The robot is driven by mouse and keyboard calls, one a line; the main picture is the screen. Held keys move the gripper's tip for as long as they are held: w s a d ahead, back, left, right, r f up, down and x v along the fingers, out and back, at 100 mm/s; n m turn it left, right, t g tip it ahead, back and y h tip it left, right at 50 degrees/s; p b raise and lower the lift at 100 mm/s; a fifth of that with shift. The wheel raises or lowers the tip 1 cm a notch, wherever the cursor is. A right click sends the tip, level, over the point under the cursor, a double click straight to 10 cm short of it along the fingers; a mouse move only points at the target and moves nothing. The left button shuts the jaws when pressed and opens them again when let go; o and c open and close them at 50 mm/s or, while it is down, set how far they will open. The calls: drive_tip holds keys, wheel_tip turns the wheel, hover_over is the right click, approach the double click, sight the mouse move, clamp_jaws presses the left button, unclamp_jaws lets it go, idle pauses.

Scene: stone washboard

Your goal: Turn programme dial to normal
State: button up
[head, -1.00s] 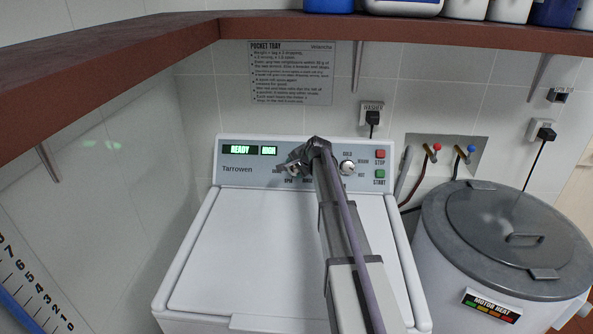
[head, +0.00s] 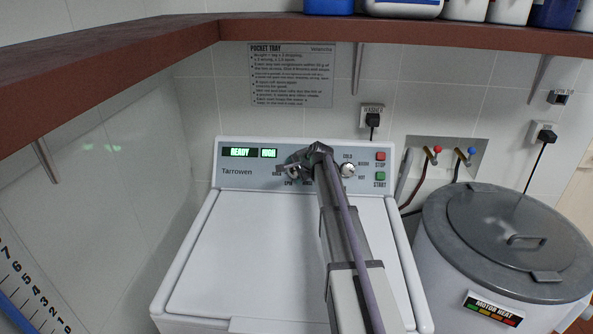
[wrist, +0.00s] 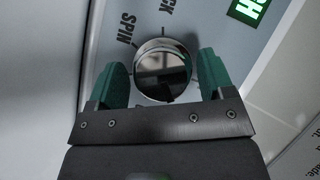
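The programme dial (wrist: 163,68) is a round, shiny knob on the washer's grey control panel, with the word SPIN and a label ending in CK beside it in the wrist view. My gripper (wrist: 164,78) is open, with one green finger on each side of the dial and a narrow gap showing at each side. In the head view my gripper (head: 292,171) is at the panel and covers most of this dial and its labels. I cannot tell the dial's exact setting. The display (head: 240,152) reads READY.
A second knob (head: 348,170), a red STOP button (head: 380,157) and a green START button (head: 380,176) are to the right on the panel. The washer's white lid (head: 240,250) is closed below. A brown shelf (head: 420,32) runs above. A grey-lidded tub (head: 490,215) stands at the right.

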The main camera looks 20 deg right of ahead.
drive_tip(key=shift+o, duration=0.6)
drive_tip(key=shift+r, duration=0.1)
drive_tip(key=shift+s+r+p, duration=0.25)
drive_tip(key=shift+r+p, duration=0.05)
drive_tip(key=shift+p, duration=0.15)
drive_tip(key=p+v, duration=0.6)
drive_tip(key=v, duration=0.4)
drive_tip(key=shift+d+f, duration=0.1)
drive_tip(key=shift+f, duration=0.05)
